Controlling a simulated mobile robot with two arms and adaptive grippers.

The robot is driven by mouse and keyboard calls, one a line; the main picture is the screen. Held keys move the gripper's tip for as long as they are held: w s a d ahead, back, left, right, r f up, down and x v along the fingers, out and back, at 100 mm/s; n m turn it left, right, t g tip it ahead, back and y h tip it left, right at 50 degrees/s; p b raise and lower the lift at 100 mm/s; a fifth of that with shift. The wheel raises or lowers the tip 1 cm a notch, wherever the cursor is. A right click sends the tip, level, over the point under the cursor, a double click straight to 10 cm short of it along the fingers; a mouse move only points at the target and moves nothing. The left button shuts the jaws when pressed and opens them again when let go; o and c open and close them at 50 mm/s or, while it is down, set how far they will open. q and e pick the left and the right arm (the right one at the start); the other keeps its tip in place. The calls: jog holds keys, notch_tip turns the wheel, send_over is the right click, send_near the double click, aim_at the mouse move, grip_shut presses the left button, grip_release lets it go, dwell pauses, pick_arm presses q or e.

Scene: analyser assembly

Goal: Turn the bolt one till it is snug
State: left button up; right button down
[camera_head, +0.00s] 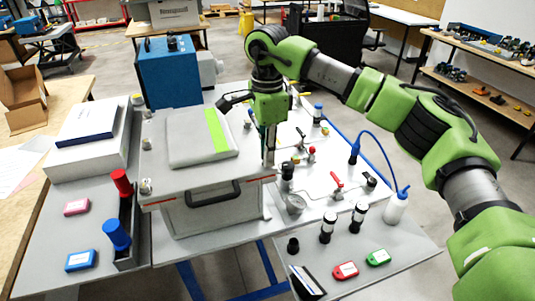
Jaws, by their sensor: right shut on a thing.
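My right gripper (267,125), on the green arm from the right, points straight down and is shut on a slim grey upright tool (269,150). The tool's lower end is at the front right corner of the analyser's grey lid (200,165). The bolt at that corner is hidden or too small to make out, so I cannot tell whether the tool sits on it. Small round bolt-like fittings show at the lid's left corners, one at the front (145,187) and one at the back (146,143). My left gripper is out of view.
Valves with red handles (334,184), black-and-white cylinders (327,227) and a bottle with a blue hose (396,207) stand to the right. A blue box (169,73) stands behind. Red and blue handled tools (117,235) stand in a holder at left.

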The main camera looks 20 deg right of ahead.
jog(key=m, duration=0.4)
jog(key=shift+w+r+m+b, duration=0.1)
jog(key=shift+m+b, duration=0.2)
jog(key=shift+m, duration=0.1)
jog(key=m, duration=0.4)
jog(key=shift+m+b, duration=0.3)
jog(key=m, duration=0.4)
jog(key=shift+b, duration=0.3)
jog(key=m, duration=0.5)
jog(key=shift+b, duration=0.35)
jog(key=m, duration=0.4)
jog(key=shift+m+b, duration=0.3)
jog(key=shift+b, duration=0.05)
jog(key=m, duration=0.4)
jog(key=shift+m+b, duration=0.3)
jog(key=shift+b, duration=0.1)
jog(key=m+b, duration=0.1)
jog(key=m, duration=0.3)
jog(key=shift+m+b, duration=0.3)
jog(key=shift+m, duration=1.5)
